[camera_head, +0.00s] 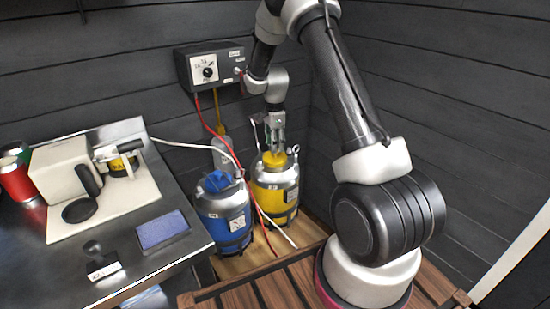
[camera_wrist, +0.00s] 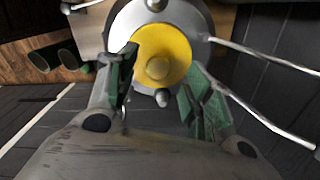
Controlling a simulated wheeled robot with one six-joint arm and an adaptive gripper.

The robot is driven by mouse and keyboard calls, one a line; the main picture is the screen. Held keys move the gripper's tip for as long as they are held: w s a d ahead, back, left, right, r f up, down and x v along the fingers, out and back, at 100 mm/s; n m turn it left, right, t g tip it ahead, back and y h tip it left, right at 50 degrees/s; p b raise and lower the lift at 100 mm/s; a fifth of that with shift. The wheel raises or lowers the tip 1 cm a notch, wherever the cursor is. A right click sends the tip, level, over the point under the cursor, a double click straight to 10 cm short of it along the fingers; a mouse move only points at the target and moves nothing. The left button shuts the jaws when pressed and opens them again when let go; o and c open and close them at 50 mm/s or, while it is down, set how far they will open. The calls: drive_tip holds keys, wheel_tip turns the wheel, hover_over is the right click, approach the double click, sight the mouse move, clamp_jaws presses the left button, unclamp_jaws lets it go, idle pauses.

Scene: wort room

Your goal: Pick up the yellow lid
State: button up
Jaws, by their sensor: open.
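The yellow lid (camera_head: 275,158) sits on top of the yellow keg (camera_head: 276,192) in the corner. In the wrist view the lid (camera_wrist: 160,57) is a round yellow disc with a raised knob, seated in the keg's pale metal top (camera_wrist: 202,22). My gripper (camera_head: 275,143) points down just above the lid. In the wrist view my gripper (camera_wrist: 160,85) is open, its green-padded fingers apart on either side of the lower part of the lid. Nothing is held. I cannot tell whether a finger touches the lid.
A blue keg (camera_head: 223,207) with a blue lid (camera_head: 217,181) stands left of the yellow one. Red, yellow and white hoses hang near both kegs from a control box (camera_head: 211,66). A metal counter (camera_head: 187,248) with cups and a sponge is at left.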

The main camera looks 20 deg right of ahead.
sight(275, 155)
wheel_tip(275, 155, down, 4)
drive_tip(key=shift+s+r, duration=0.1)
drive_tip(key=shift+r, duration=0.15)
clamp_jaws()
